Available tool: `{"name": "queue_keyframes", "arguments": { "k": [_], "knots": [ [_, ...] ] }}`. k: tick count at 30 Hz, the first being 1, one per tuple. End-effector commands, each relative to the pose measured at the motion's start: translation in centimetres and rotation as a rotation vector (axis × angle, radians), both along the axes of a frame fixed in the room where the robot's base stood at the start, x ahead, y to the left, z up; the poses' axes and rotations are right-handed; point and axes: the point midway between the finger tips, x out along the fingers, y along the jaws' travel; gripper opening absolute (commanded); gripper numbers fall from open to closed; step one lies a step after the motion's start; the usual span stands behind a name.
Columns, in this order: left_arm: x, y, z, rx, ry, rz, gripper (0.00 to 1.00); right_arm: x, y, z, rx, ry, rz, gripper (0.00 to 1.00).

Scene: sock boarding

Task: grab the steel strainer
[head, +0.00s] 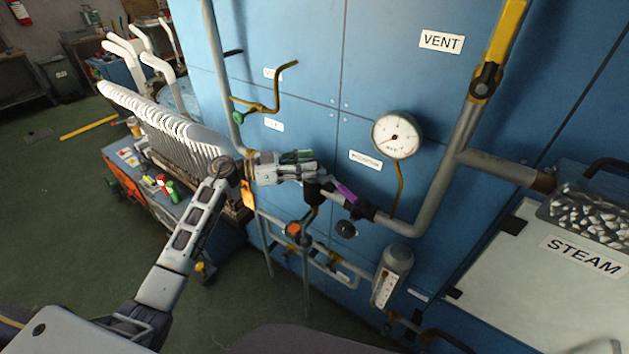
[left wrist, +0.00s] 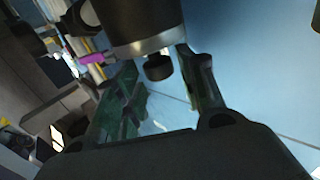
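A dark cylindrical body with a steel rim, which I take to be the strainer (left wrist: 145,22), hangs in at the top of the left wrist view, with a short black knob below its rim. In the head view a dark cylinder (head: 318,190) on the pipework sits just beyond my left gripper (head: 312,167) and is partly covered by it. In the left wrist view the two fingers (left wrist: 168,95) are apart, with the knob near the gap between their tips. I cannot tell whether either finger touches it. My right gripper is not in view.
A purple piece (head: 345,193) and a black fitting (head: 362,209) lie right of the gripper on the pipe. A pressure gauge (head: 397,135) is above right. An orange valve (head: 295,229) is below. A rack of white boards (head: 165,120) stands left of the forearm.

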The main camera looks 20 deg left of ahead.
Motion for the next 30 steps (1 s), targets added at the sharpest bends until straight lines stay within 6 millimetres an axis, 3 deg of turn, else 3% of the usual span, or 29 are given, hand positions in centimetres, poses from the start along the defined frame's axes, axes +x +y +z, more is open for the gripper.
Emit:
{"name": "queue_keyframes", "arguments": {
  "k": [9,16,25,30],
  "knots": [
    [1.0,-2.2,0.1,-0.001,0.000,0.000,0.40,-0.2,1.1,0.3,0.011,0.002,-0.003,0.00],
    [1.1,-2.4,0.0,0.000,0.001,0.000,0.40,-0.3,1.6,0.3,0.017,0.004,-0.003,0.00],
    [1.1,-2.4,0.0,0.000,0.001,0.000,0.40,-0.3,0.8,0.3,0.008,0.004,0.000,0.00],
    [1.1,-2.4,0.0,0.000,0.001,0.000,0.19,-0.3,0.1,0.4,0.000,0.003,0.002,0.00]
  ]
}}
